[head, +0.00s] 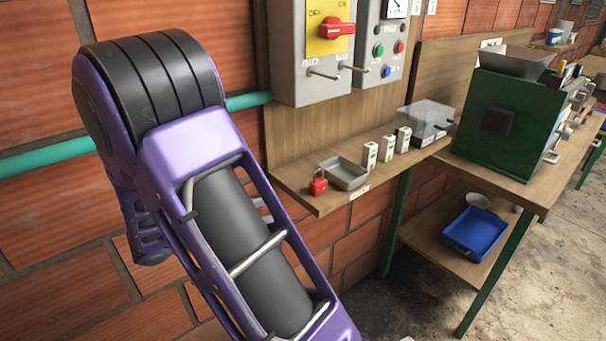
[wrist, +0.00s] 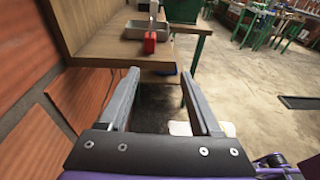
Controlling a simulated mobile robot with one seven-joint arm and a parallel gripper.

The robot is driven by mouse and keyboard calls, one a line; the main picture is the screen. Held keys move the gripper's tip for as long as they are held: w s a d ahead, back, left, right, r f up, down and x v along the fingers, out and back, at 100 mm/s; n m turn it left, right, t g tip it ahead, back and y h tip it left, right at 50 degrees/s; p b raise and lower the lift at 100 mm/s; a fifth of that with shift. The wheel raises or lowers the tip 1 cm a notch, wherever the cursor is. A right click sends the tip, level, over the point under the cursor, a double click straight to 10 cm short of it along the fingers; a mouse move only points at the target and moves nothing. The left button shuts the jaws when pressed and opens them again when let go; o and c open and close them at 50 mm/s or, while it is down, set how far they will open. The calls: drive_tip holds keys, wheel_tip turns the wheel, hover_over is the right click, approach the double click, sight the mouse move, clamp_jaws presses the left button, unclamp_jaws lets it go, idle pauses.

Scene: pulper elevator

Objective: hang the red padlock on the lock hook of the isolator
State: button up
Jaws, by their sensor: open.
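The red padlock (head: 318,184) stands upright on the wooden shelf, near its front left end. It also shows in the wrist view (wrist: 150,43), ahead of my gripper. The isolator (head: 292,60) is a grey wall box with a yellow plate and a red rotary handle. A metal peg under the left label, which looks like the lock hook (head: 323,75), sticks out of its lower front and is bare. My gripper (wrist: 159,73) is open and empty, short of the shelf and apart from the padlock. The head view shows my arm but not my gripper.
A grey tray (head: 345,172) sits right beside the padlock. Several small white boxes and a clear-covered box (head: 426,121) stand farther right. A second peg (head: 353,68) is right of the first. A green machine (head: 506,122) stands on the right-hand table.

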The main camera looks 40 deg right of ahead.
drive_tip(key=w, duration=0.1)
approach(312, 185)
drive_tip(key=shift+n+t, duration=0.3)
drive_tip(key=d, duration=0.2)
drive_tip(key=d+f, duration=0.1)
drive_tip(key=d, duration=0.1)
drive_tip(key=d+f, duration=0.1)
drive_tip(key=d, duration=0.1)
drive_tip(key=shift+w+d+f, duration=0.15)
drive_tip(key=shift+d, duration=0.15)
drive_tip(key=shift+w+d, duration=0.2)
drive_tip(key=shift+d, duration=2.45)
clamp_jaws()
